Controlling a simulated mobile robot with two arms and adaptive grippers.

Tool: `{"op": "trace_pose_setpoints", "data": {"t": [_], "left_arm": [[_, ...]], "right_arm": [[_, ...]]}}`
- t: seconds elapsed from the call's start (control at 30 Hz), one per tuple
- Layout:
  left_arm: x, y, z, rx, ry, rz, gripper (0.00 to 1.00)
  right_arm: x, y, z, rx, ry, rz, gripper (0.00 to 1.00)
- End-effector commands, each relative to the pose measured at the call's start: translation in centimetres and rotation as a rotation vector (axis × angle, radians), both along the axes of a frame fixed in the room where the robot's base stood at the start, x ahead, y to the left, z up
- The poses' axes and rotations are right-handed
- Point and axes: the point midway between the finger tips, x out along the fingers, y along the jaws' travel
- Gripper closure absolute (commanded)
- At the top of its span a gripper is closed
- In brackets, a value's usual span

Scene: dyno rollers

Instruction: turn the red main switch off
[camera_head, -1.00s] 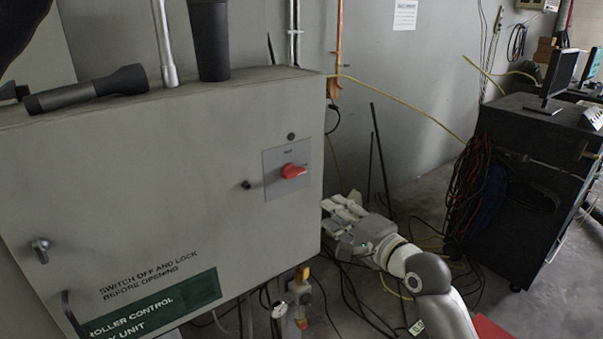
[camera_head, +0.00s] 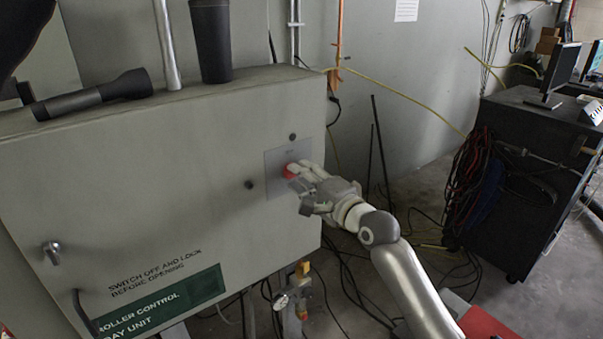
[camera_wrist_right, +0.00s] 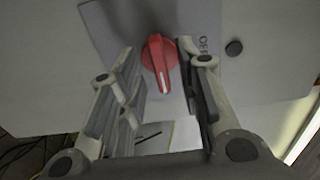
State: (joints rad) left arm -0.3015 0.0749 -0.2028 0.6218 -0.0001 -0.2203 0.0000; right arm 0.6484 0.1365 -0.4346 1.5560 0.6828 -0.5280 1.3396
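The red main switch (camera_head: 290,170) sits on a light grey plate (camera_head: 274,183) on the front of the grey control cabinet (camera_head: 180,190). In the right wrist view the red knob (camera_wrist_right: 160,62) shows between and just beyond the two fingers, with a white mark on its handle. My right gripper (camera_head: 300,182) is at the switch, its fingers partly covering it in the head view. The right wrist view shows the gripper (camera_wrist_right: 162,82) open, with gaps on both sides of the knob. My left gripper is not in view.
A black flashlight (camera_head: 92,95) and a dark cup-like object (camera_head: 211,40) are on top of the cabinet. A black cart (camera_head: 525,180) with a monitor stands at the right. Cables lie on the floor below my right arm.

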Motion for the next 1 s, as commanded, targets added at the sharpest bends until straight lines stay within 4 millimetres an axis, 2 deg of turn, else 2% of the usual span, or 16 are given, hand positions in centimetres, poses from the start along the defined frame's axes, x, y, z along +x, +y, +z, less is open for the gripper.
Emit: {"op": "trace_pose_setpoints", "data": {"t": [0.43, 0.7, 1.0], "left_arm": [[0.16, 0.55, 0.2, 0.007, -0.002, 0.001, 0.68], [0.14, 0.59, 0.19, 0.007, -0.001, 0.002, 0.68], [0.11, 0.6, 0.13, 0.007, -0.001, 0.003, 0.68]], "right_arm": [[0.62, 0.41, -0.01, 0.0, 0.0, -0.001, 0.68], [0.6, 0.4, -0.02, 0.0, 0.0, -0.001, 1.0], [0.59, 0.39, -0.06, -0.013, -0.008, -0.001, 1.0]]}}
